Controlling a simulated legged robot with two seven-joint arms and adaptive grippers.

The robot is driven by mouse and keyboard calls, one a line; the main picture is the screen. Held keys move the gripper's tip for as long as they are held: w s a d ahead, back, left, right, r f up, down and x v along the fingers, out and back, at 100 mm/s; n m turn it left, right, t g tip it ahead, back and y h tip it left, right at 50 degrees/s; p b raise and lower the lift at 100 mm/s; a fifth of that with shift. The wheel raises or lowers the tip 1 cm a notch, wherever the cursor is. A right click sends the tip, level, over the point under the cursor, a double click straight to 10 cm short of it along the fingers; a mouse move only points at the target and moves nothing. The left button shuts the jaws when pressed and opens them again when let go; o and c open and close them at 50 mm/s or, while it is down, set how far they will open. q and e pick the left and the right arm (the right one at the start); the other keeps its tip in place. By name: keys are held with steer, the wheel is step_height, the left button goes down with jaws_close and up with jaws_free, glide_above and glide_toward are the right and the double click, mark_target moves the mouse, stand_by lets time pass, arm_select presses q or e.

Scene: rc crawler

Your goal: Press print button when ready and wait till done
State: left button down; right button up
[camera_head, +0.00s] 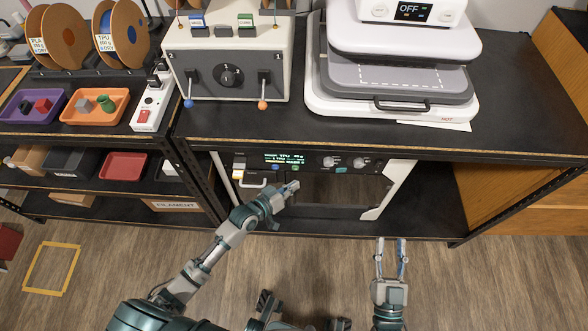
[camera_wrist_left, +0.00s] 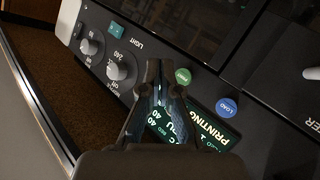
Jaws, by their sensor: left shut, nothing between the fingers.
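The printer (camera_head: 330,190) sits on the shelf under the bench top, with a dark front panel. Its lit display (camera_head: 284,158) reads PRINTING in the left wrist view (camera_wrist_left: 208,128). The green button (camera_wrist_left: 183,76) is beside the display, and the blue LOAD button (camera_wrist_left: 226,107) is near it. My left gripper (camera_head: 292,186) is shut and empty in front of the panel. In the left wrist view its fingertips (camera_wrist_left: 163,78) appear close to the green button; I cannot tell whether they touch. They cover part of the display. My right gripper (camera_head: 391,246) is open and empty over the floor.
Knobs (camera_wrist_left: 117,67) and a teal LIGHT switch (camera_wrist_left: 115,29) are also on the panel. On the bench top stand a control box with levers (camera_head: 230,65) and a white press (camera_head: 395,70) showing OFF. The floor (camera_head: 480,285) at the right front is clear.

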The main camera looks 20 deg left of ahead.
arm_select(q)
steer(key=shift+s+d+p, duration=0.3)
steer(key=shift+s+p, duration=0.1)
steer(key=shift+s, duration=0.55)
arm_select(e)
steer(key=shift+r, duration=0.8)
